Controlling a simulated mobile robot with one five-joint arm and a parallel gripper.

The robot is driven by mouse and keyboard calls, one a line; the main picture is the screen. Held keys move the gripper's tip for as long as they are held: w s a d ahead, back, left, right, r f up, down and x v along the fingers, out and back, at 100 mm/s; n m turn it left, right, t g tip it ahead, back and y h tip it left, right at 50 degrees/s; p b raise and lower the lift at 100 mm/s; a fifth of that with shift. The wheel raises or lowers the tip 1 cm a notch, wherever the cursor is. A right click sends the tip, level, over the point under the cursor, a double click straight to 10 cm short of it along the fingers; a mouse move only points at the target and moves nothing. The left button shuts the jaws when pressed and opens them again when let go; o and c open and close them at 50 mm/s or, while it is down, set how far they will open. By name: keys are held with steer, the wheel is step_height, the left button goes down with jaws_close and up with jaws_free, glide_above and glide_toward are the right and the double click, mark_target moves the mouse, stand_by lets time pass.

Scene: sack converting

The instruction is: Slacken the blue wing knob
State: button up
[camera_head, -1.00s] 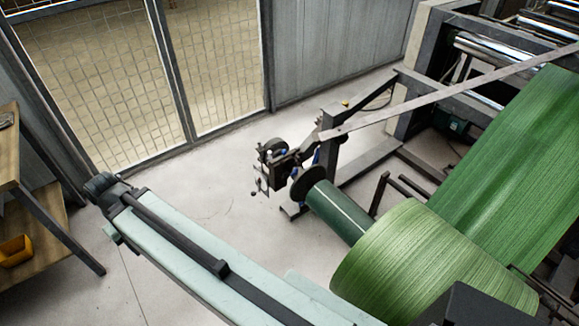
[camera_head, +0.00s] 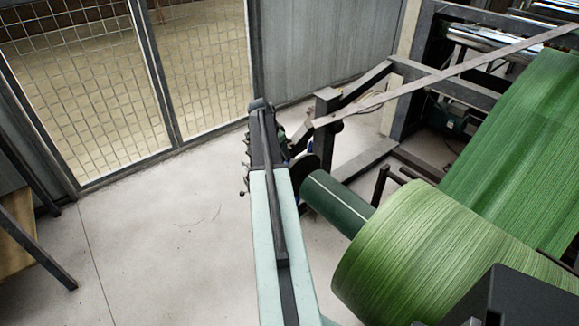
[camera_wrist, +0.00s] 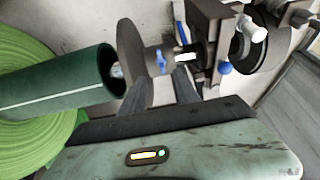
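In the wrist view a blue wing knob (camera_wrist: 161,61) sits on a grey collar beside a dark round disc (camera_wrist: 130,48), at the end of the dark green core tube (camera_wrist: 62,83). My gripper (camera_wrist: 162,80) shows at the bottom of the wrist view with two dark fingers spread apart. The fingers point towards the collar, with the knob between and just beyond them; nothing is seen held. I cannot tell any contact. In the head view my arm covers most of this mechanism, and the knob cannot be made out.
A round blue knob (camera_wrist: 225,68) and a white knob (camera_wrist: 257,33) stand to the right on the same mechanism. A large green roll (camera_head: 405,255) fills the right side. A mesh fence (camera_head: 85,80) stands at the back. The floor (camera_head: 160,235) left of my arm is clear.

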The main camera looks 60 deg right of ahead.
mark_target(287, 161)
steer(key=b+x, duration=0.7)
steer(key=shift+f, duration=0.45)
steer(key=shift+r, duration=0.1)
